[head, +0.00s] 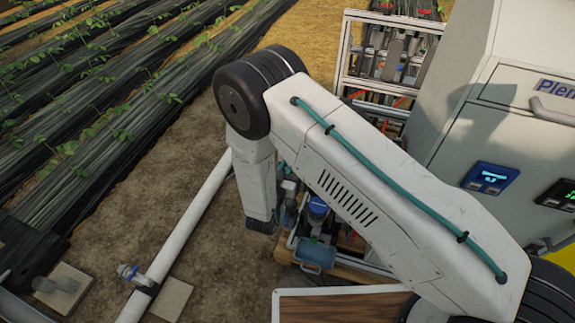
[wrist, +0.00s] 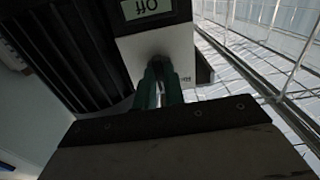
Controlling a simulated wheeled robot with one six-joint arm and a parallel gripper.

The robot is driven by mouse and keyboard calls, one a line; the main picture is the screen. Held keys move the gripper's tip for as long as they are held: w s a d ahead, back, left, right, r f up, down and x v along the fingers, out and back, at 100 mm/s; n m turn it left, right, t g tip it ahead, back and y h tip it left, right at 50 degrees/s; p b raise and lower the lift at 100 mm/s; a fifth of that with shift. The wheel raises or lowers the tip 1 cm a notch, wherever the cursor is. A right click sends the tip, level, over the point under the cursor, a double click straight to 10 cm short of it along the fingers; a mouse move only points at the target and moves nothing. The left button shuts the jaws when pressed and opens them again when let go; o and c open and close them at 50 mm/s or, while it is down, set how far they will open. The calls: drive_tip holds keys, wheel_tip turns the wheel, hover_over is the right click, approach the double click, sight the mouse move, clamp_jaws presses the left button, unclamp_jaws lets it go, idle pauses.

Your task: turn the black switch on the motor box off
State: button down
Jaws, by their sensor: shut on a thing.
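In the wrist view, a pale motor box (wrist: 125,48) stands beyond my gripper. A small plate reading "Off" (wrist: 155,8) appears upside down on it at the top edge. The teal fingers of my gripper (wrist: 158,72) reach the box face and are shut on the black switch, which they mostly hide. I cannot tell which way the switch is turned. A second label near the fingers is partly covered. In the head view my arm hides the gripper and the switch.
Dark ribs (wrist: 60,45) lie left of the box in the wrist view. In the head view, a white cabinet (head: 470,130) stands at right, a metal rack (head: 345,60) behind it, and a white pipe (head: 190,225) runs along the ground at left.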

idle(0.3)
drive_tip(key=c, duration=1.5)
unclamp_jaws()
drive_tip(key=v, duration=0.8)
